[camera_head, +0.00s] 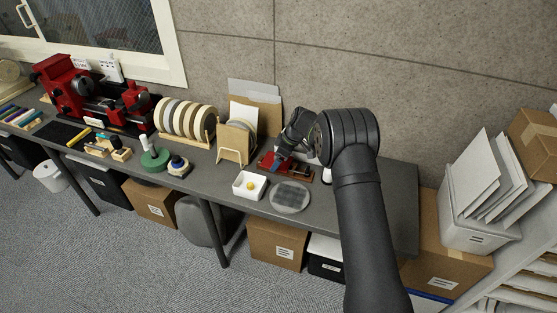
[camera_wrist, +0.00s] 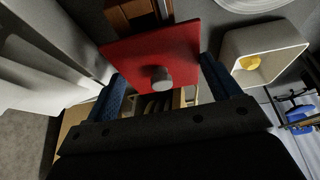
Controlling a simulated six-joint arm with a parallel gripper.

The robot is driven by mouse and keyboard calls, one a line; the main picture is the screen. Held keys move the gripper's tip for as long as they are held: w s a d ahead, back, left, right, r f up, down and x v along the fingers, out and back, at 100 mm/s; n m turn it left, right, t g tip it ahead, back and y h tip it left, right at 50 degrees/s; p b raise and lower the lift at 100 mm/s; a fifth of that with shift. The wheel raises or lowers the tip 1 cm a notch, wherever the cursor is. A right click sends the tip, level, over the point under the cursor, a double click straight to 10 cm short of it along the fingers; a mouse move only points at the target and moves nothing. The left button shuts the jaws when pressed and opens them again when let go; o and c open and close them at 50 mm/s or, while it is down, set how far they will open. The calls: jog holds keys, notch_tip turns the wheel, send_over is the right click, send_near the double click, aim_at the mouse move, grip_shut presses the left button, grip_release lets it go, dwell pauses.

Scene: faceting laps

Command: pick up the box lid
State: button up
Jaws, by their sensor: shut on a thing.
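The box lid (camera_wrist: 140,50) is a flat red square with a grey round knob (camera_wrist: 162,78), seen in the wrist view. The two blue fingers of my gripper (camera_wrist: 167,85) stand at its left and right edges and are shut on it. In the head view my gripper (camera_head: 281,157) is low over the bench's back half, with a bit of red beside the blue fingertip. My arm hides part of that spot. I cannot tell whether the lid is clear of what is under it.
A red-brown wooden piece with metal parts (camera_head: 300,172) lies beside my gripper. A wooden stand with cards (camera_head: 232,156) is to the left. The bench's right end (camera_head: 398,200) is clear.

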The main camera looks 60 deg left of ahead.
jog(key=v, duration=0.4)
jog(key=shift+s+a+r, duration=0.15)
jog(key=shift+a+r, duration=0.1)
jog(key=shift+r, duration=0.2)
jog(key=w+d+r, duration=0.6)
jog(key=w+d, duration=0.1)
jog(key=s+a+f, duration=0.1)
jog(key=s, duration=0.9)
jog(key=s+a+f, duration=0.1)
jog(key=s+f, duration=0.1)
jog(key=s, duration=0.9)
jog(key=shift+a+f, duration=0.15)
jog(key=shift+w+f, duration=0.1)
jog(key=shift+f, duration=2.3)
jog(key=shift+f, duration=0.8)
jog(key=o, duration=0.9)
jog(key=v, duration=1.7)
jog(key=shift+r, duration=0.2)
